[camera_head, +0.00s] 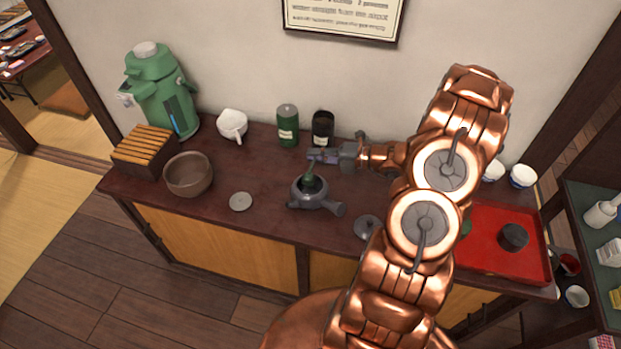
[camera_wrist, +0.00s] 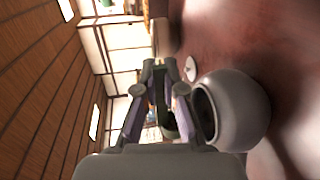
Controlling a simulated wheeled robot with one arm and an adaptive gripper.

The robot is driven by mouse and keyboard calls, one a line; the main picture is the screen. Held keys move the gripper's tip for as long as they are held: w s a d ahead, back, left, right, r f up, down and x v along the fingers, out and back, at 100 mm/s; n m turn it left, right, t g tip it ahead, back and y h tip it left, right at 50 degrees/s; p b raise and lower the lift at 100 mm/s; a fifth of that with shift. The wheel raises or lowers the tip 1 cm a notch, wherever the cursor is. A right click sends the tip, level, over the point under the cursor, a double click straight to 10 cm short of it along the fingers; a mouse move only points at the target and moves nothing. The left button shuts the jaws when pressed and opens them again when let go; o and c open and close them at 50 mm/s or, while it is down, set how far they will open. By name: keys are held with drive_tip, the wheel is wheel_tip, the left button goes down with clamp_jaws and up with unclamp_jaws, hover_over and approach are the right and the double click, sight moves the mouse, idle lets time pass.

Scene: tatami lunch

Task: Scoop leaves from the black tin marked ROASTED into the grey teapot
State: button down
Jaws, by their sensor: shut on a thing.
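The grey teapot (camera_head: 307,192) stands lidless on the dark counter, its handle to the right. My gripper (camera_head: 316,157) is just above and behind it, shut on a dark green scoop (camera_head: 310,178), whose lower end is at or over the teapot's opening. The wrist view shows my gripper (camera_wrist: 160,70), part of the scoop (camera_wrist: 167,122) and the round teapot (camera_wrist: 242,108) close on the right. Whether leaves lie in the scoop or teapot cannot be seen. The black tin (camera_head: 322,130) with a pale label stands behind my gripper; its lettering is unreadable and its top looks dark.
A green tin (camera_head: 287,128) stands left of the black one. A grey lid (camera_head: 366,227) lies right of the teapot, a flat grey disc (camera_head: 240,202) left. A brown bowl (camera_head: 189,175), white pitcher (camera_head: 232,125), green air pot (camera_head: 160,95) and red tray (camera_head: 490,258) flank them.

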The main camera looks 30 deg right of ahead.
drive_tip(key=shift+w+d+f+m+p, duration=0.1)
drive_tip(key=shift+d+f+m+p, duration=0.15)
drive_tip(key=shift+p, duration=1.15)
drive_tip(key=shift+a+f+m+p, duration=0.15)
drive_tip(key=shift+m+p, duration=0.2)
drive_tip(key=shift+p, duration=0.6)
drive_tip(key=shift+w+d+f+m+p, duration=0.1)
drive_tip(key=shift+d+f+m+p, duration=0.25)
drive_tip(key=shift+p, duration=0.65)
drive_tip(key=shift+a+f+m+g+y+p, duration=0.15)
drive_tip(key=shift+f+m+y+p, duration=0.2)
drive_tip(key=shift+p, duration=0.3)
drive_tip(key=shift+f+m+g+y+p, duration=0.15)
drive_tip(key=shift+m+p, duration=0.25)
drive_tip(key=shift+p, duration=0.2)
drive_tip(key=shift+w+f+m+p, duration=0.1)
drive_tip(key=shift+f+m+p, duration=0.3)
drive_tip(key=shift+m, duration=0.1)
